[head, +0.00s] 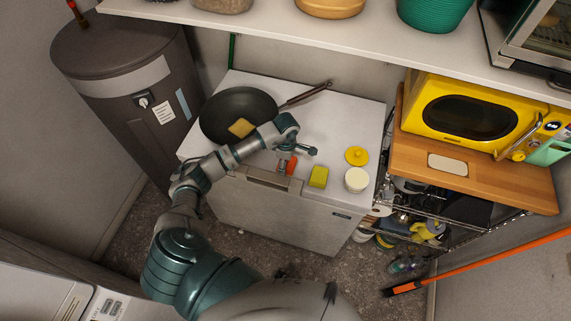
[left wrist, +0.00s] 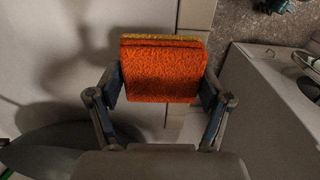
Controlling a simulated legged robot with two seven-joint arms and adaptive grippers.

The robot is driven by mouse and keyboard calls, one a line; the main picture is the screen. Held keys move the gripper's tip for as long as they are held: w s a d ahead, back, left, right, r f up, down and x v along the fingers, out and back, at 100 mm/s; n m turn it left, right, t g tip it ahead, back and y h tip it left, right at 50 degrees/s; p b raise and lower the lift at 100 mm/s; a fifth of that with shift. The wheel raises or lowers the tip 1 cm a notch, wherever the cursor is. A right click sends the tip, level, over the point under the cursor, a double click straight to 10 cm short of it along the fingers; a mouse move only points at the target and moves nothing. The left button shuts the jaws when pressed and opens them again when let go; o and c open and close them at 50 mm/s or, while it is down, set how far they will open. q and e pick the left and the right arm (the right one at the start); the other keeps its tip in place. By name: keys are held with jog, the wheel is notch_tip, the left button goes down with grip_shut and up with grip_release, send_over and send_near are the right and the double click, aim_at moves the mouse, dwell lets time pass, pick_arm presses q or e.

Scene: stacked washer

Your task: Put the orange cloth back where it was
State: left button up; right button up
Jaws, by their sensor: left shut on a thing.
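The orange cloth (head: 291,166) is a small piece near the front edge of the white chest top in the head view. In the left wrist view it is a textured orange pad (left wrist: 162,72) with a yellowish layer along its far edge. My left gripper (head: 284,162) is shut on it, with one finger at each side of the pad. The arm partly hides the gripper in the head view. I cannot tell whether the cloth touches the chest top. My right gripper is not in view.
A dark pan (head: 228,108) holding a yellow sponge (head: 241,128) lies left on the white chest (head: 345,110). A green-yellow block (head: 319,177), a yellow lid (head: 356,155) and a white jar (head: 356,180) stand right. A shelf (head: 365,52) overhangs the back; a yellow microwave (head: 470,115) is right.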

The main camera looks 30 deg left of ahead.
pick_arm(q)
jog(key=shift+w, duration=0.35)
notch_tip(320, 180, down, 3)
jog(key=shift+f+p, duration=0.1)
jog(key=shift+p, duration=0.45)
jog(key=shift+a+f, duration=0.2)
jog(key=shift+a, duration=0.05)
jog(key=o, duration=0.6)
jog(key=shift+a, duration=0.15)
jog(key=o, duration=0.4)
jog(key=shift+c, duration=0.2)
jog(key=shift+d, duration=0.3)
jog(key=shift+r, duration=0.3)
jog(key=r, duration=0.3)
jog(key=r+b, duration=0.1)
jog(key=r, duration=0.3)
jog(key=r+b, duration=0.1)
jog(key=r, duration=0.2)
jog(key=shift+a+r, duration=0.2)
jog(key=shift+a, duration=0.1)
jog(key=shift+d+r, duration=0.15)
jog(key=shift+r, duration=0.35)
jog(key=shift+d, duration=0.1)
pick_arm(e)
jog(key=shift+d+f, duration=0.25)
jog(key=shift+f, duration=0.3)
